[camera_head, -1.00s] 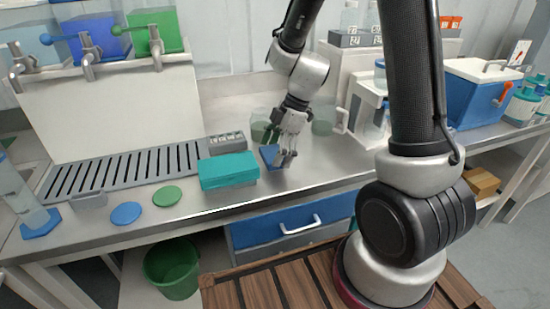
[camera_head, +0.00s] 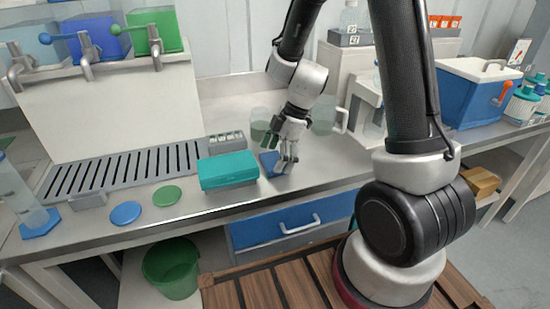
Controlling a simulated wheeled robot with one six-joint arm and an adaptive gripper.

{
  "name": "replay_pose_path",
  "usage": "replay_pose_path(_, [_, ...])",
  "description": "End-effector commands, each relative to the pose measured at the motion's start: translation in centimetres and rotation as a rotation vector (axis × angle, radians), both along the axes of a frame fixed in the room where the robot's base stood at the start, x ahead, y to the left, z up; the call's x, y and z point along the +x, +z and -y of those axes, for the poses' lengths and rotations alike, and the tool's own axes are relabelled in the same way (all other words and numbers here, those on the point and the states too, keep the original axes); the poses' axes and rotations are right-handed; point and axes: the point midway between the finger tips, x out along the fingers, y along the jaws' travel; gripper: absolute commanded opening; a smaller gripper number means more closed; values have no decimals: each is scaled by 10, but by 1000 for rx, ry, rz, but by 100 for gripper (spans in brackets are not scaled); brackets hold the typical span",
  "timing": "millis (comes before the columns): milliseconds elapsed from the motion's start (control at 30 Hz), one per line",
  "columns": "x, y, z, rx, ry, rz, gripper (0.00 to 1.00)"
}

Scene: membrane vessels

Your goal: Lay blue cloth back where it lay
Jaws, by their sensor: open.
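The blue cloth (camera_head: 267,158) is a small patch on the steel bench, just right of the teal box (camera_head: 228,171). It is partly hidden behind my gripper (camera_head: 284,165). My gripper points down right at the cloth, with its fingers open. Whether the fingers touch the cloth is too small to tell.
Two clear vessels (camera_head: 323,118) stand behind my gripper. A small grey rack (camera_head: 226,141) is behind the teal box. Blue (camera_head: 126,213) and green (camera_head: 167,196) discs lie left, by a slotted drain tray (camera_head: 70,176). The bench's front edge is close.

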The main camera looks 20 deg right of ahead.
Motion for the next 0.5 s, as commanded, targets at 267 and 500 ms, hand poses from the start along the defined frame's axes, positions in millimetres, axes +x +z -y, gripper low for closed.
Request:
replay_pose_path(267, [2,46,18,2,-2,7,100])
replay_pose_path(500, [1,92,38,0,-2,4,100])
